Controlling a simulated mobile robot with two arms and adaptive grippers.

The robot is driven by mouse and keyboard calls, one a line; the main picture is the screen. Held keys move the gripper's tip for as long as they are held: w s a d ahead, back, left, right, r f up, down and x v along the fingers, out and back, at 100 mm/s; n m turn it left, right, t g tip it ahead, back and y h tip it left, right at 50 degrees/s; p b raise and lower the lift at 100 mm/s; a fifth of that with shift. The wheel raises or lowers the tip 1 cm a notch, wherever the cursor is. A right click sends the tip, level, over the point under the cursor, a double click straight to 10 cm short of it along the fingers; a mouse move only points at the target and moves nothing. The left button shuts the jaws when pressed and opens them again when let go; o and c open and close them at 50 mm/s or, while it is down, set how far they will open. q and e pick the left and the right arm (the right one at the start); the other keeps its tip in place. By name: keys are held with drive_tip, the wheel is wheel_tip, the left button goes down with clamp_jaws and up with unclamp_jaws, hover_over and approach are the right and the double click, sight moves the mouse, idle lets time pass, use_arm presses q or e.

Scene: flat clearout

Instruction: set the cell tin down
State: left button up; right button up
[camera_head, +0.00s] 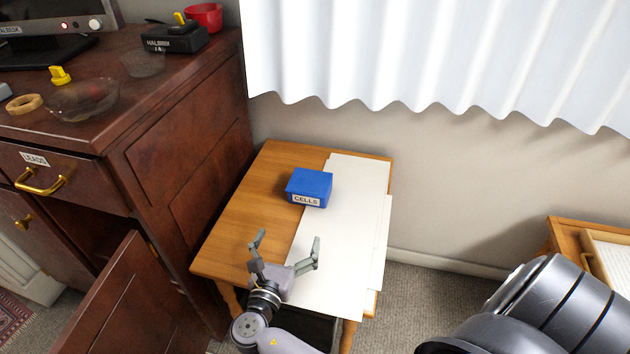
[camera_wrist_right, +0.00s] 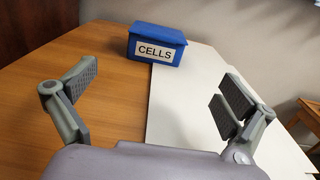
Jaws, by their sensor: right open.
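The cell tin (camera_head: 309,187) is a blue box with a white label reading CELLS. It sits upright on the small wooden table (camera_head: 240,217), partly over the white sheets (camera_head: 357,210). It also shows in the right wrist view (camera_wrist_right: 157,45), beyond the fingers. My right gripper (camera_head: 288,248) is open and empty over the front of the table, apart from the tin. In the right wrist view its two fingers (camera_wrist_right: 155,95) are spread wide with nothing between them. My left gripper does not show.
A dark wooden cabinet (camera_head: 195,150) stands left of the table, with a door (camera_head: 125,305) hanging open at its front. On its top are a glass bowl (camera_head: 82,98), a tape ring (camera_head: 24,104) and a red cup (camera_head: 205,16). A white curtain (camera_head: 430,50) hangs behind.

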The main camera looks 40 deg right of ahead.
sight(306, 192)
drive_tip(key=x, duration=0.7)
drive_tip(key=b+x, duration=0.1)
drive_tip(key=x, duration=0.3)
drive_tip(key=shift+w+d+r, duration=0.15)
drive_tip(key=shift+d+r, duration=0.15)
drive_tip(key=shift+r, duration=0.05)
drive_tip(key=shift+x, duration=0.8)
drive_tip(key=x, duration=0.2)
drive_tip(key=b+x, duration=0.1)
drive_tip(key=x, duration=0.1)
drive_tip(key=shift+w+d+f, duration=0.25)
drive_tip(key=shift+w, duration=0.1)
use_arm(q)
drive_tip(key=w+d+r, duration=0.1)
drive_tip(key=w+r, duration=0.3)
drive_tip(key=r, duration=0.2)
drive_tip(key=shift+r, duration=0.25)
use_arm(e)
drive_tip(key=shift+c, duration=0.4)
drive_tip(key=c, duration=1.2)
drive_tip(key=shift+r, duration=0.15)
drive_tip(key=shift+c, duration=1.3)
